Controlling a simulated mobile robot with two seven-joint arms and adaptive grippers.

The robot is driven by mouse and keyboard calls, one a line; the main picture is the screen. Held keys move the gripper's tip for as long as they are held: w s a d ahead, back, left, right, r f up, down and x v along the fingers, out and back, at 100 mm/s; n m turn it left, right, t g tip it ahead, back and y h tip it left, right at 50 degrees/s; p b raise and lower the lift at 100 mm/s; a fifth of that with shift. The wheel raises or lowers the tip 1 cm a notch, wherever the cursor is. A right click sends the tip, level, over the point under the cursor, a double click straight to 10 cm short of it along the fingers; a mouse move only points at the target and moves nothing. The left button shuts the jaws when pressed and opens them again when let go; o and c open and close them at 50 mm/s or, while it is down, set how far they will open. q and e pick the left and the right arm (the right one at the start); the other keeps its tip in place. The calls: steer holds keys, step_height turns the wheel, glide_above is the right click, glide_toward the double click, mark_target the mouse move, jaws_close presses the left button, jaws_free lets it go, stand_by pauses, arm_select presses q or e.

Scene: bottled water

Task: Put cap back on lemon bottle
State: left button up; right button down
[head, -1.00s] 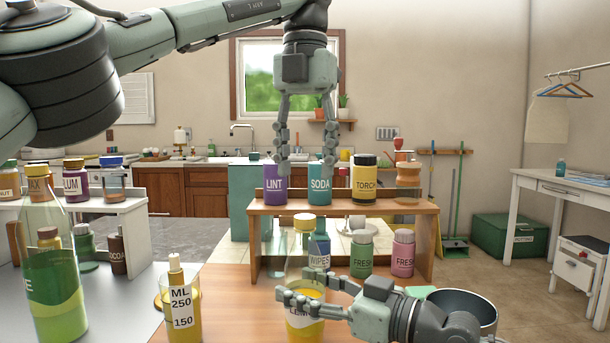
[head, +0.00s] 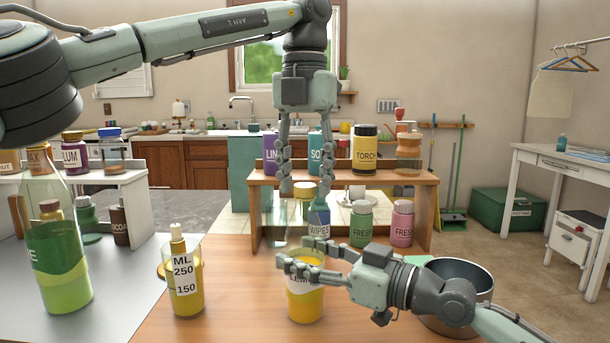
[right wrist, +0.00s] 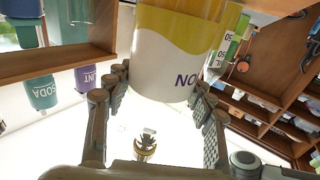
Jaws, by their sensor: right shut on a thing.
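The lemon bottle (head: 306,306), clear above and yellow below, stands upright on the wooden counter. My right gripper (head: 298,256) is shut around its side. In the right wrist view the bottle (right wrist: 180,65) is between the fingers. A yellow cap-like top (head: 304,189) shows above the bottle. I cannot tell whether it sits on the bottle's mouth or belongs to something behind. My left gripper (head: 304,191) points down from above, fingers apart on either side of this yellow top, with visible gaps to it.
A wooden shelf (head: 345,178) behind holds purple, teal and yellow-black containers. A measuring bottle (head: 184,285) is at left, a metal pot (head: 478,268) at right.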

arm_select(q)
jaws_close()
steer(key=shift+o, duration=2)
jaws_free()
steer(key=shift+r, duration=3.8)
arm_select(e)
steer(key=c, duration=0.5)
jaws_free()
steer(key=shift+d, duration=0.1)
